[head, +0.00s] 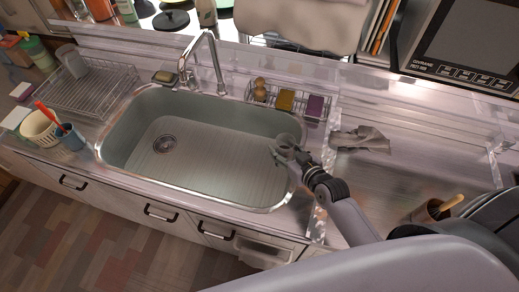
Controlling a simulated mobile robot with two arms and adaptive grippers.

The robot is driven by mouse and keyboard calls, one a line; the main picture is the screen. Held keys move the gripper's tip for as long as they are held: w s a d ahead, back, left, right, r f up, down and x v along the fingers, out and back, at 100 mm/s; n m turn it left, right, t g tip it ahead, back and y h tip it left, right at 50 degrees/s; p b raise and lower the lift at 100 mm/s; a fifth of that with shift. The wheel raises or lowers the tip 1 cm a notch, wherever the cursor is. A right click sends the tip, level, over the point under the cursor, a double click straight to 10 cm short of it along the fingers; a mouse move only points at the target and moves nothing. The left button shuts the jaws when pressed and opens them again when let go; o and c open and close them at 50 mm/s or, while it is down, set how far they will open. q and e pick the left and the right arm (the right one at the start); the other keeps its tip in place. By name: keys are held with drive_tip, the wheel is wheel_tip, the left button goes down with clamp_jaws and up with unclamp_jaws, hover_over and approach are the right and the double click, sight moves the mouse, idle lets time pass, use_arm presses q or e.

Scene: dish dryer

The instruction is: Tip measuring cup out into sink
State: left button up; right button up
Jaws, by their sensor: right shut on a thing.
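The sink (200,187) is a wide grey-green basin with a drain (165,144) at its left; its floor looks empty. My right gripper (284,150) is over the right part of the basin, inside the right rim. It is shut on a small grey cup-like thing, which I take to be the measuring cup (288,139). The cup is small and partly hidden by the fingers, so its tilt and contents cannot be told. My left gripper is not in view.
A faucet (212,62) arches over the sink's back edge. A wire caddy with sponges (286,100) stands behind. A dish rack (93,90) with a clear glass (71,61) is at left, near a white cup (40,128) and blue cup (70,138). A cloth (361,139) lies right.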

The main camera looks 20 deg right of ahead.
use_arm(q)
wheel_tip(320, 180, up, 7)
drive_tip(key=p, duration=0.6)
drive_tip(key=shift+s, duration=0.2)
use_arm(e)
drive_tip(key=s+a, duration=0.4)
drive_tip(key=a, duration=1.1)
drive_tip(key=shift+a+f, duration=0.2)
drive_tip(key=shift+f, duration=0.15)
use_arm(q)
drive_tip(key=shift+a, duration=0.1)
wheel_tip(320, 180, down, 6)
drive_tip(key=b, duration=0.6)
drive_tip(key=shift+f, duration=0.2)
use_arm(e)
drive_tip(key=w+d+f+m+g+y, duration=0.3)
drive_tip(key=f+m+g+y, duration=0.1)
drive_tip(key=f, duration=0.1)
drive_tip(key=shift+d+g, duration=0.2)
drive_tip(key=shift+g, duration=0.1)
